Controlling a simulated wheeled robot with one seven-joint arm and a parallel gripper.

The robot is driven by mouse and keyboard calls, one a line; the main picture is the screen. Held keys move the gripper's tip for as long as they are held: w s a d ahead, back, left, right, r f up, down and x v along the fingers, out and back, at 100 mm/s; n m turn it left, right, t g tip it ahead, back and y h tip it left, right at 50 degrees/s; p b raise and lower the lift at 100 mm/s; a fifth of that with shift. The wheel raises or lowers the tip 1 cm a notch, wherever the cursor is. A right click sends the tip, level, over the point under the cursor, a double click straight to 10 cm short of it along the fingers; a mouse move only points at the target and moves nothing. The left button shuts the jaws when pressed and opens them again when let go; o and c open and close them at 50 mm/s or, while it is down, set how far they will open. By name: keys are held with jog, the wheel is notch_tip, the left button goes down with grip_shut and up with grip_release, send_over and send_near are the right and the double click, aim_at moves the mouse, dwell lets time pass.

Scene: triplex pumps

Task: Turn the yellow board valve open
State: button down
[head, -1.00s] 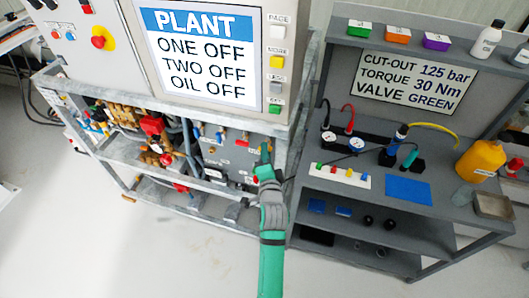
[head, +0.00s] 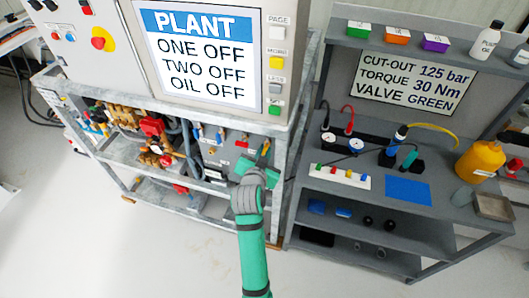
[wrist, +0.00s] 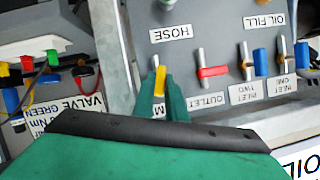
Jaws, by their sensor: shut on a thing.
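The yellow valve handle (wrist: 159,82) shows in the wrist view at the left end of the grey board's lower valve row. It runs roughly up and down the picture, below a short grey stem. My gripper (wrist: 161,88) is shut on it, with a green finger on each side. A label under the fingers is mostly hidden.
A red handle (wrist: 212,72) lies crosswise beside the yellow one, with blue handles (wrist: 260,62) beyond. A galvanised frame post (wrist: 112,45) stands close left of my fingers. The dark bench (head: 345,205) is to the right; open floor (head: 130,250) lies in front.

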jog(key=shift+a+f+n+g+h, duration=0.15)
jog(key=shift+n+g+h, duration=0.25)
jog(key=shift+n+h, duration=0.6)
jog(key=shift+n, duration=0.3)
jog(key=c, duration=1.8)
grip_release()
jog(key=shift+w, duration=0.1)
jog(key=v, duration=1.1)
